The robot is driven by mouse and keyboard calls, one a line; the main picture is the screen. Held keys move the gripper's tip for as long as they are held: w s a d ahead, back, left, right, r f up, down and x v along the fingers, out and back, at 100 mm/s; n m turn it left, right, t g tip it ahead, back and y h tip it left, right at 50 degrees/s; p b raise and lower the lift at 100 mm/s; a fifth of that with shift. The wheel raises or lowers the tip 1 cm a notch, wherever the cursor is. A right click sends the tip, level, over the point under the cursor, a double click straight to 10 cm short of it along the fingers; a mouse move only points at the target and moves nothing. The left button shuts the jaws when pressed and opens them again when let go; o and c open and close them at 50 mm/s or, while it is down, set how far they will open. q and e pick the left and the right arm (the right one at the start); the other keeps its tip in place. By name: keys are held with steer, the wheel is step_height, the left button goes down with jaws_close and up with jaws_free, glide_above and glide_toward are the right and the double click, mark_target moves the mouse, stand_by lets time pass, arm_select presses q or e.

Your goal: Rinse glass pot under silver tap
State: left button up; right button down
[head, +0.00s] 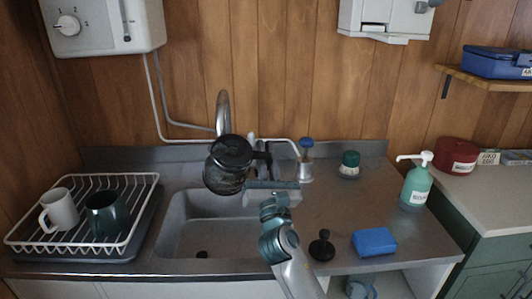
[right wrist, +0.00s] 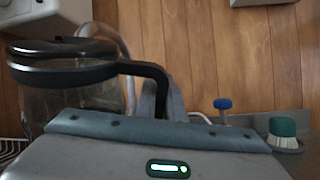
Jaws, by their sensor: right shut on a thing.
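The glass pot (head: 225,178) has a black lid and black handle and hangs roughly upright above the sink (head: 185,215). My right gripper (head: 265,188) is shut on its handle, at the pot's right side. In the right wrist view the pot's dark lid and handle (right wrist: 150,72) show beyond the gripper's body, which hides the lower part. The silver tap (head: 222,105) curves up behind the pot; its lower part is hidden by the pot. I cannot see any water running. My left gripper is not in view.
A white rack (head: 140,200) with two mugs stands left of the sink. Right of it are a blue-topped brush (head: 306,160), a green brush (head: 349,165), a black plunger-like thing (head: 321,246), a blue sponge (head: 374,242) and a soap bottle (head: 416,185). A white heater (head: 100,25) hangs above left.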

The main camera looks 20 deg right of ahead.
steer(key=shift+w+d+r, duration=0.1)
steer(key=shift+d, duration=0.2)
steer(key=shift+w+d, duration=0.1)
steer(key=shift+d, duration=0.2)
stand_by(0.7)
steer(key=shift+s+a+p, duration=0.2)
steer(key=shift+a+p, duration=0.25)
steer(key=shift+a, duration=0.15)
steer(key=shift+s, duration=0.1)
stand_by(0.5)
steer(key=shift+s+d+p, duration=0.25)
steer(key=shift+s+p, duration=0.1)
steer(key=shift+s, duration=0.25)
steer(key=shift+s+d+p, duration=0.2)
steer(key=shift+s+p, duration=0.1)
steer(key=shift+s, duration=0.25)
steer(key=shift+s+d+p, duration=0.3)
steer(key=shift+s, duration=0.55)
steer(key=shift+s+d+p, duration=0.25)
steer(key=shift+s, duration=0.65)
steer(key=shift+s+d+p, duration=0.3)
steer(key=shift+s, duration=0.55)
